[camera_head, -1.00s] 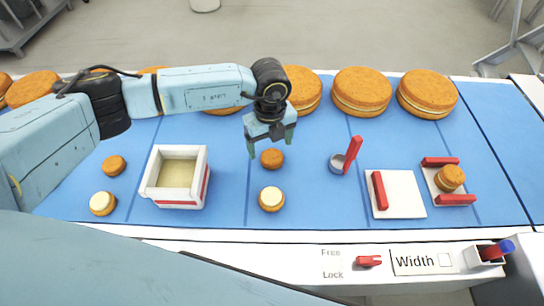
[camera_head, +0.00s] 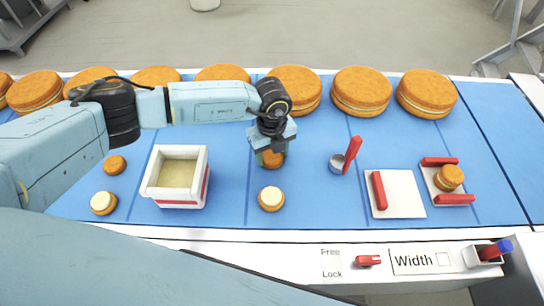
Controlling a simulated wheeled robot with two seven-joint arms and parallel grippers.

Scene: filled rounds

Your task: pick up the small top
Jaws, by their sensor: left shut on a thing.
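The small top (camera_head: 271,160) is a small brown round cake piece on the blue surface, partly hidden under my left gripper (camera_head: 270,158). My left gripper points down and is shut on it. I cannot tell whether it has left the surface. Just in front of it sits a small round with a pale cream face (camera_head: 271,199). Another plain small brown round (camera_head: 115,165) and another cream-faced round (camera_head: 103,203) lie at the left. My right gripper is not in view.
A white box of cream (camera_head: 176,178) stands left of the gripper. A small cup with a red handle (camera_head: 339,163), a white board with a red bar (camera_head: 397,199) and a red-railed tray (camera_head: 447,183) holding a filled round stand right. Several large cakes (camera_head: 361,91) line the back.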

